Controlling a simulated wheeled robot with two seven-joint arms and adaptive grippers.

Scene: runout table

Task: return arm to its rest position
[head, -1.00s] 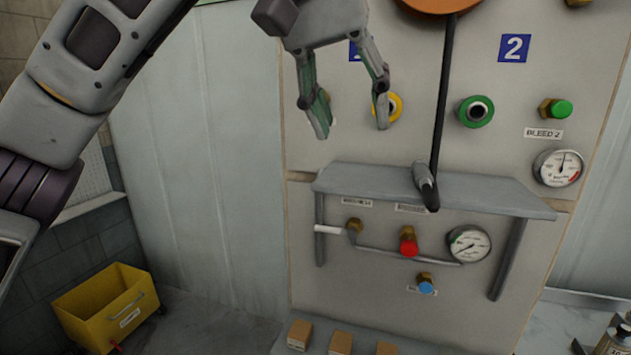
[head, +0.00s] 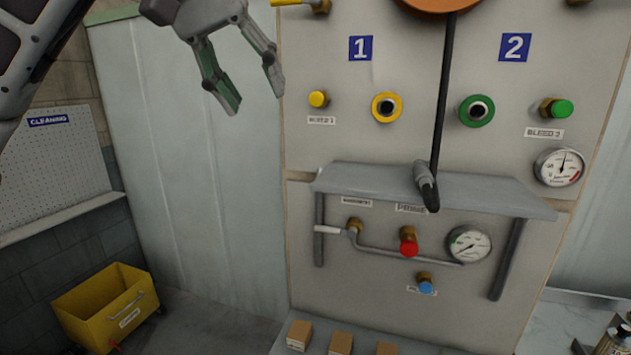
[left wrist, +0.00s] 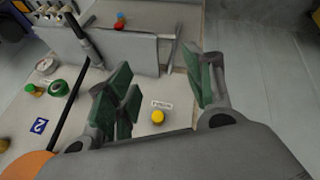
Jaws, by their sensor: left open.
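My left gripper (head: 253,98) is open and empty at the upper left of the head view, in front of the pale wall panel just left of the control panel (head: 330,140). Its green-padded fingers point down and hang apart from everything. In the left wrist view, the fingers of the left gripper (left wrist: 165,95) are spread, with the control panel and a yellow knob (left wrist: 158,117) beyond them. My left arm comes in from the upper left of the head view. My right gripper is not in view.
A grey shelf (head: 370,180) juts from the control panel, with a black hose (head: 441,100) hanging down to it. Yellow (head: 387,107) and green (head: 476,110) ports sit above the shelf. A yellow bin (head: 105,310) stands on the floor at lower left. Small boxes (head: 300,334) lie at the bottom.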

